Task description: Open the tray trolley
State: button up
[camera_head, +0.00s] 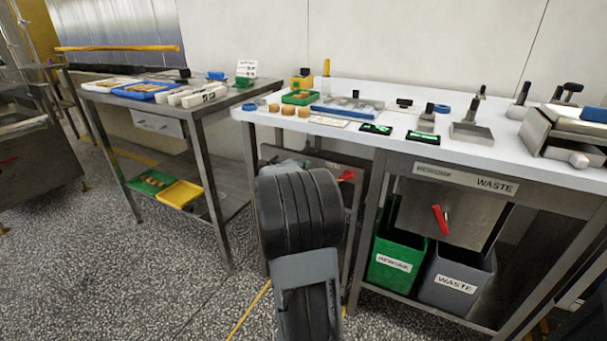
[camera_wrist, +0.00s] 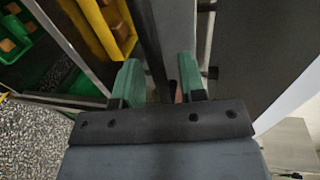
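My gripper (camera_wrist: 161,88) shows in the wrist view with two green-padded fingers standing apart. A dark upright bar and a small reddish piece lie between or just beyond the fingers; I cannot tell whether either touches them. In the head view my own arm hides the gripper. A grey metal front with a red handle (camera_head: 346,175) stands under the white worktable, partly hidden behind my arm. It may be the tray trolley, but I see no clear label. Another red handle (camera_head: 440,219) is on the metal front above the bins.
The white worktable (camera_head: 470,148) carries several small tools. Below it are a green bin (camera_head: 395,262) and a grey waste bin (camera_head: 457,284). The left steel table holds green (camera_head: 152,182) and yellow (camera_head: 181,193) trays on its lower shelf. The speckled floor at left front is clear.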

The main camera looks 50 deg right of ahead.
jog(key=shift+d, duration=0.1)
grip_shut()
dwell(0.4)
